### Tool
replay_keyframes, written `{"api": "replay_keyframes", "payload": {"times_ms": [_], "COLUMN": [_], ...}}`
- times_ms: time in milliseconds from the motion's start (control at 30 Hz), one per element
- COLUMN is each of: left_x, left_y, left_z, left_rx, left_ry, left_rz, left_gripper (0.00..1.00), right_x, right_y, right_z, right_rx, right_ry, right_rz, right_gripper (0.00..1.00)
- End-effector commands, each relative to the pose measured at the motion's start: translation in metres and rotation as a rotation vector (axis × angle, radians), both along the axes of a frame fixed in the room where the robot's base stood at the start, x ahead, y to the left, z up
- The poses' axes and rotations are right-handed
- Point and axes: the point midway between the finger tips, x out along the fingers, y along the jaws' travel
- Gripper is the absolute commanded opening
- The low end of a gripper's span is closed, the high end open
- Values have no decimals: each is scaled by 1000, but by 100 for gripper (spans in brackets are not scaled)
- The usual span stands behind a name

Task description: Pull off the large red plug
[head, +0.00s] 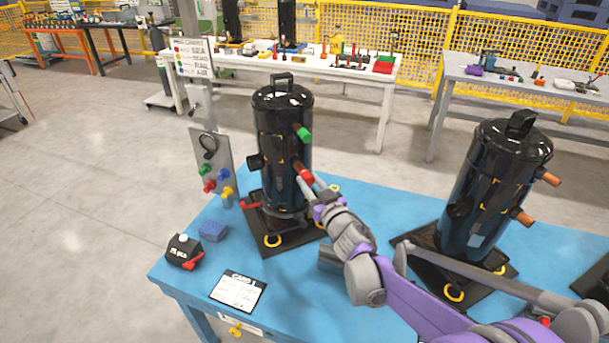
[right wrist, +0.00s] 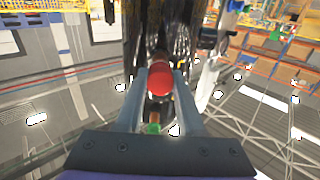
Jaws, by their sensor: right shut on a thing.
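The large red plug (head: 307,177) is at the right side of the left black compressor (head: 284,140), at the end of its lower pipe. My right gripper (head: 316,195) reaches it from the lower right. In the right wrist view, the red plug (right wrist: 159,80) sits between the two grey fingers (right wrist: 158,98), which are shut on it. The plug appears in line with the pipe; I cannot tell whether there is a gap between them. A green plug (head: 304,134) is higher on the same compressor. My left gripper is not in view.
Both compressors stand on black base plates on a blue table (head: 205,275). The right compressor (head: 494,185) has bare copper pipes. A panel with coloured plugs (head: 212,165) stands at left. A black box (head: 183,252), a blue block (head: 213,231) and a card (head: 238,291) lie in front.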

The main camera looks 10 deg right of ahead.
Motion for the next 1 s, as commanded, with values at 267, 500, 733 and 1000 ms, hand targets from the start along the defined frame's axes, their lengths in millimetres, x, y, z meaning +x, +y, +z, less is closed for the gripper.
{"api": "replay_keyframes", "payload": {"times_ms": [267,500,733,1000], "left_x": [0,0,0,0], "left_y": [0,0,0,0], "left_z": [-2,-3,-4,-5], "left_rx": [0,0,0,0], "left_ry": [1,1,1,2], "left_rz": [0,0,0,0], "left_gripper": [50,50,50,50], "right_x": [-11,-21,-30,-41], "right_y": [-3,-4,-6,-8], "right_z": [0,0,0,0], "right_rx": [1,-1,-1,1], "right_ry": [0,0,0,0], "right_rz": [-1,0,0,0], "right_gripper": [0,0,0,0]}}
